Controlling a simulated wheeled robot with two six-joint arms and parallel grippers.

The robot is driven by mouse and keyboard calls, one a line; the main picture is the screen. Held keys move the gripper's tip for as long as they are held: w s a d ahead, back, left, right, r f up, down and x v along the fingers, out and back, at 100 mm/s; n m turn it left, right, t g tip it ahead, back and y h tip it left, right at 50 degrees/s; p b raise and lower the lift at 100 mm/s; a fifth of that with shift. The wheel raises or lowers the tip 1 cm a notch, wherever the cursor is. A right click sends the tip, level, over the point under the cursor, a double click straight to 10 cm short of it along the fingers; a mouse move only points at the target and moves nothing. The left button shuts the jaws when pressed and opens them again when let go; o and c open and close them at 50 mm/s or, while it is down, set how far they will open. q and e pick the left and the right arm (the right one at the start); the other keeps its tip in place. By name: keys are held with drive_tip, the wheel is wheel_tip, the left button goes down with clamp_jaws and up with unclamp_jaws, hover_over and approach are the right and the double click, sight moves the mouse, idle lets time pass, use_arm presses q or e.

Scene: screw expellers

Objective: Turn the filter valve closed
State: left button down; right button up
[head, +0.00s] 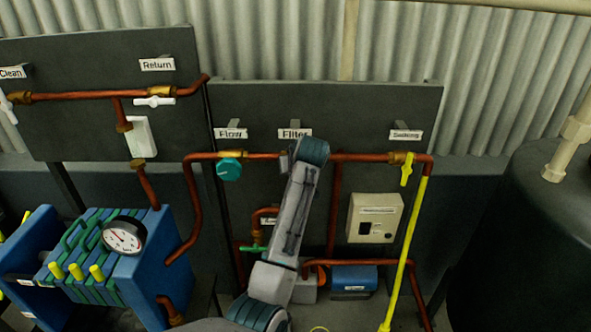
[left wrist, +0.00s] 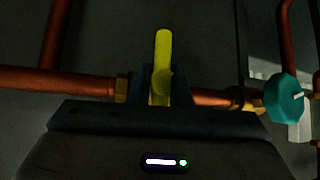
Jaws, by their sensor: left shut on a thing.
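The filter valve sits on the copper pipe below the "Filter" label (head: 295,134), but my left arm hides it in the head view. In the left wrist view its yellow handle (left wrist: 163,50) stands upright in the picture, across the horizontal pipe (left wrist: 60,80). My left gripper (left wrist: 160,88) is shut on this handle, a finger on either side, with the handle's end sticking out beyond them. In the head view my left gripper is mostly hidden behind its own wrist. My right gripper is not in view.
The teal flow valve (head: 229,169) is close to the left of my left wrist. A yellow sucking valve handle (head: 406,170) and a yellow pipe (head: 403,255) are at right. A beige box (head: 374,217) and a green-handled valve (head: 253,248) are lower on the panel.

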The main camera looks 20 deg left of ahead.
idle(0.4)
use_arm(q)
drive_tip(key=c, duration=1.4)
unclamp_jaws()
drive_tip(key=shift+a, duration=0.1)
drive_tip(key=b+v, duration=0.5)
drive_tip(key=v, duration=0.5)
drive_tip(key=shift+s+r, duration=0.2)
drive_tip(key=shift+r, duration=0.1)
